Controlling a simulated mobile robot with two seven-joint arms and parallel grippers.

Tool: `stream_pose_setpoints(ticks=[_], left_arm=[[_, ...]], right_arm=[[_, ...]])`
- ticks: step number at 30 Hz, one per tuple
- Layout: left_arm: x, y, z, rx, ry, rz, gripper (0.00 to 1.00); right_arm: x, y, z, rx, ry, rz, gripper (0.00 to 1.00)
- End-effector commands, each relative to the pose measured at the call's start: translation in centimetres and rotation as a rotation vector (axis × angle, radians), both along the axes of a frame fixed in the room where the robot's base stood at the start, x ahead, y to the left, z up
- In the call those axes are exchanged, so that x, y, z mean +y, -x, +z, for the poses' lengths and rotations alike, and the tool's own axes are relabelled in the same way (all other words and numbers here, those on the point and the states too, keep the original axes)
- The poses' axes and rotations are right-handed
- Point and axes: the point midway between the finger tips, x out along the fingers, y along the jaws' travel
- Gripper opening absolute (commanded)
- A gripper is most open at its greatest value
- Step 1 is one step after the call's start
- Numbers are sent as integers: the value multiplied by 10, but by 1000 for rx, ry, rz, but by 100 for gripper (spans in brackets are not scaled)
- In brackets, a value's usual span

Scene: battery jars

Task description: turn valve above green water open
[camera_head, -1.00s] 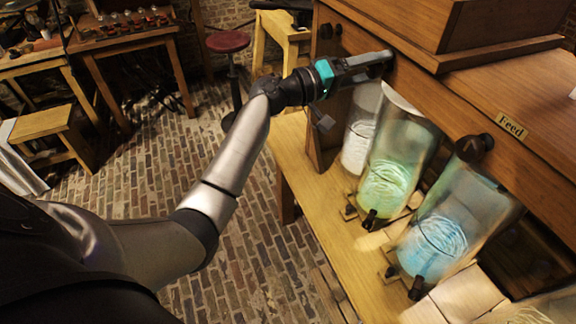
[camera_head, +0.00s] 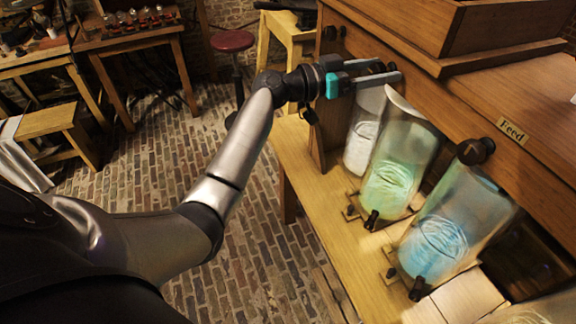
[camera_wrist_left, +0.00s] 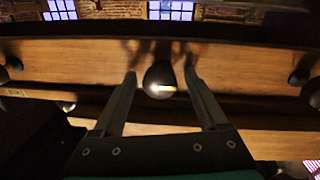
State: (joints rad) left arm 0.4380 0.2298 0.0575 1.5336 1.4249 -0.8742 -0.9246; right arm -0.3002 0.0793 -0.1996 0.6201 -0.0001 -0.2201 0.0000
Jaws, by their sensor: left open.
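The green water (camera_head: 388,188) lies in the bottom of a tilted-looking glass jar (camera_head: 408,140) under the wooden cabinet front. My left gripper (camera_head: 394,70) is at the cabinet front above this jar, its two fingers apart. The valve there is mostly hidden by the fingers in the head view. In the left wrist view a dark round valve knob (camera_wrist_left: 159,80) sits between the open fingertips of my left gripper (camera_wrist_left: 161,76). I cannot tell whether the fingers touch it. My right gripper is out of view.
A jar with blue water (camera_head: 436,246) stands to the right, with another dark knob (camera_head: 476,151) above it near the "Feed" label (camera_head: 513,131). A jar with white contents (camera_head: 361,146) stands to the left. A red stool (camera_head: 231,41) is on the open brick floor.

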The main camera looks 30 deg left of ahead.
Motion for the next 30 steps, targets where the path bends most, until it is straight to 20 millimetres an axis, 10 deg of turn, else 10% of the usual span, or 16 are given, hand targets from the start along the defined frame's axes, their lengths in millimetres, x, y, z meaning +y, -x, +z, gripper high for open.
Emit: stream_pose_setpoints(ticks=[10,30], left_arm=[[0,1,2,-171,-220,0,76],[93,103,-5,-164,-218,1,76]], right_arm=[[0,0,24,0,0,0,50],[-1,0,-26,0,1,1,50]])
